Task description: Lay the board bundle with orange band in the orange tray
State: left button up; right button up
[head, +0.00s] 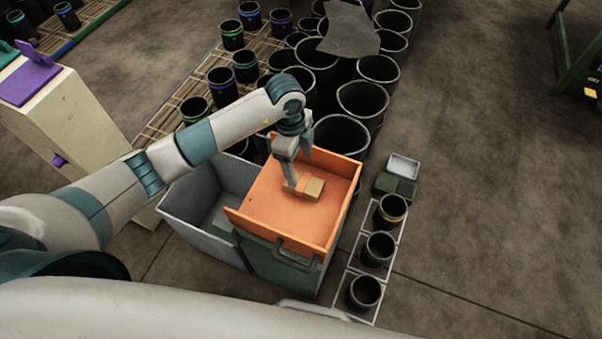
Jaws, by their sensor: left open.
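The board bundle with orange band (315,188) is a small tan block lying flat in the orange tray (265,213). Its orange band shows near its left part, close to the fingers. The tray is a shallow orange top with raised edges on a dark green cabinet. My left gripper (291,184) points down over the tray, at the left end of the bundle, and is open. The fingers partly hide that end, and I cannot tell whether they touch it. My right gripper is not in view.
A grey open bin (209,197) stands left of the cabinet. Several black sleeves (362,99) crowd behind it, and a few banded ones (378,249) stand on a white rack at right. A beige cabinet (75,120) stands at left.

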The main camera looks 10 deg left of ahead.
pick_arm(q)
jog(key=shift+a+r, duration=0.15)
jog(key=shift+r, duration=0.85)
jog(key=shift+a+r, duration=0.1)
jog(key=shift+r, duration=0.85)
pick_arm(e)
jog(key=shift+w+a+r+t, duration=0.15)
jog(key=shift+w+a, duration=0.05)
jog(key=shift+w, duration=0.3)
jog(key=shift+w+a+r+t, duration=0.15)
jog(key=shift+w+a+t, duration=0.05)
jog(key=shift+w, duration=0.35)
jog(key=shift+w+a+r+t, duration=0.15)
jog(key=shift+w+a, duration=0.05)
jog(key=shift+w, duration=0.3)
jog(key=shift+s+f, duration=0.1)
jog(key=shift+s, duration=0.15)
